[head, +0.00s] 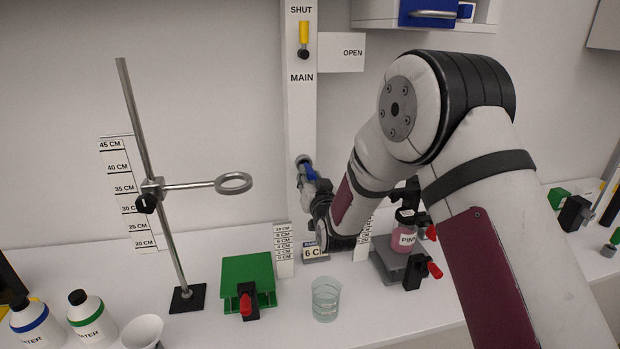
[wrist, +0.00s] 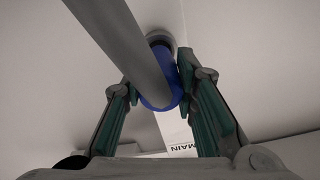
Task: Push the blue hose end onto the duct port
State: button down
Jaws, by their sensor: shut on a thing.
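The blue hose end (wrist: 162,92) sits between the green-padded fingers of my gripper (wrist: 158,82) in the wrist view, and the gripper is shut on it. A grey hose (wrist: 115,32) runs from it toward the upper left, across the picture. The duct port (wrist: 158,36) shows as a grey ring just beyond the blue end. In the head view the port (head: 303,160) is on the white column, with the blue end (head: 311,173) right at it and my gripper (head: 314,184) just below. I cannot tell whether the blue end is over the port or only against it.
The white duct column (head: 301,110) carries a yellow-handled lever (head: 303,38) between SHUT and MAIN labels. Bottles stand at the left.

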jog(key=shift+b+x, duration=0.85)
jog(key=shift+x, duration=0.65)
jog(key=c, duration=1.2)
grip_release()
jog(key=shift+s+d, duration=0.1)
jog(key=shift+s, duration=0.05)
jog(key=v, duration=1.1)
jog(key=shift+s, duration=0.3)
jog(key=shift+d, duration=0.1)
